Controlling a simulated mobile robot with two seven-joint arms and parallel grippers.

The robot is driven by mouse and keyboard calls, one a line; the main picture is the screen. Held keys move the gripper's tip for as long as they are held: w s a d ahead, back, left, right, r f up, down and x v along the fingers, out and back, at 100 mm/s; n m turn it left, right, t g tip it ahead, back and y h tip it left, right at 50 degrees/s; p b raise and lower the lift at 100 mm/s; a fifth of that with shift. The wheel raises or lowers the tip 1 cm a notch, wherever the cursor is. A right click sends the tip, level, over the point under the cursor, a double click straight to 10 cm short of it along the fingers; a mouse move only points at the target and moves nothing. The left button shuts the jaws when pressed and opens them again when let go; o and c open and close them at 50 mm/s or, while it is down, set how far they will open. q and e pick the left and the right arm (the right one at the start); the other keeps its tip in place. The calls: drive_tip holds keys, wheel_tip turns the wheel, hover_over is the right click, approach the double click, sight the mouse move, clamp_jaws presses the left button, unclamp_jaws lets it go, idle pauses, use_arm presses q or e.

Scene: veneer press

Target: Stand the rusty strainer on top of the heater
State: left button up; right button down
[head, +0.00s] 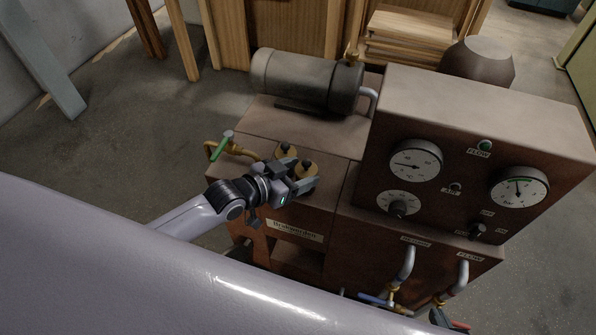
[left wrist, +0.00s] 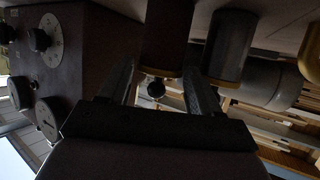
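The heater is a rusty brown machine (head: 262,122) with a lower deck on the left and a taller gauge cabinet (head: 480,105) on the right. Two brass-capped cylinders with black knobs, the far one (head: 286,151) and the near one (head: 308,166), stand at the lower deck. In the left wrist view one cylinder looks brownish (left wrist: 168,40), the other dark grey (left wrist: 231,42); I cannot tell for sure which is the rusty strainer. My left gripper (head: 303,184) is at the near cylinder. Its fingers (left wrist: 158,84) are apart, with the brownish cylinder's knob between them.
A grey motor (head: 300,80) lies behind the deck. A green-handled valve (head: 222,146) sticks out at left. A dark rounded vessel (head: 478,62) shows at the cabinet's back edge. Pipes (head: 405,265) leave the front. The cabinet's flat top (head: 450,88) has bare room.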

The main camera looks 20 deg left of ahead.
use_arm(q)
drive_tip(key=shift+r, duration=0.1)
drive_tip(key=shift+s+a+r, duration=0.1)
drive_tip(key=shift+s+r, duration=0.05)
drive_tip(key=p+v, duration=0.2)
drive_tip(key=v, duration=0.9)
drive_tip(key=s+f+n+g+y, duration=0.1)
drive_tip(key=s+f+n+y, duration=0.2)
drive_tip(key=s+f, duration=0.7)
drive_tip(key=shift+s+f+n+y, duration=0.15)
drive_tip(key=shift+s+n+y, duration=0.2)
drive_tip(key=shift+y, duration=0.35)
